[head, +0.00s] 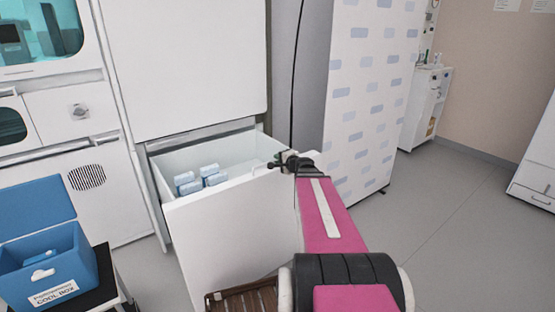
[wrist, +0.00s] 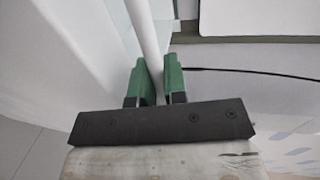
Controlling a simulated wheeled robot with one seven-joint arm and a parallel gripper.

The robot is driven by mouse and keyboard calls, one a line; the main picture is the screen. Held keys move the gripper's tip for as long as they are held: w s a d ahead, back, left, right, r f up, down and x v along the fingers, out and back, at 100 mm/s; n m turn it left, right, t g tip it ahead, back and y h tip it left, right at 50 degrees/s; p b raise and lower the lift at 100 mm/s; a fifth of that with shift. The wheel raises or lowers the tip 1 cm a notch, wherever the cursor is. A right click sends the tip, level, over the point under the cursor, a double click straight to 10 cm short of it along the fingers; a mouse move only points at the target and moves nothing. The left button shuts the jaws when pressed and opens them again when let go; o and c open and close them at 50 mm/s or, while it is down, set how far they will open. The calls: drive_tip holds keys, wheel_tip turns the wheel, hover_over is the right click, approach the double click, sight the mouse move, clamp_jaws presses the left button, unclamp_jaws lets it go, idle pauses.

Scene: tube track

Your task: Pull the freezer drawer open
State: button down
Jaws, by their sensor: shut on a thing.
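The freezer drawer (head: 228,240) is a white drawer pulled out from under the tall white freezer front (head: 185,65). Its inside shows, with several pale blue packs at the left. My gripper (head: 287,163) is at the top right of the drawer's front. In the wrist view the green fingers of my gripper (wrist: 155,82) are closed around a white bar, the drawer handle (wrist: 148,38). The rest of the handle is mostly hidden behind my gripper in the head view.
A blue cool box (head: 45,262) with its lid up stands on a dark stand at the lower left. A brown slatted thing (head: 240,300) lies below the drawer. A patterned white panel (head: 368,85) stands behind my arm. Grey floor (head: 440,230) is clear at the right.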

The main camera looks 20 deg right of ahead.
idle(0.3)
drive_tip(key=c, duration=1.5)
unclamp_jaws()
drive_tip(key=shift+o, duration=0.2)
drive_tip(key=v, duration=1)
drive_tip(key=shift+s+d, duration=0.15)
drive_tip(key=shift+s, duration=0.25)
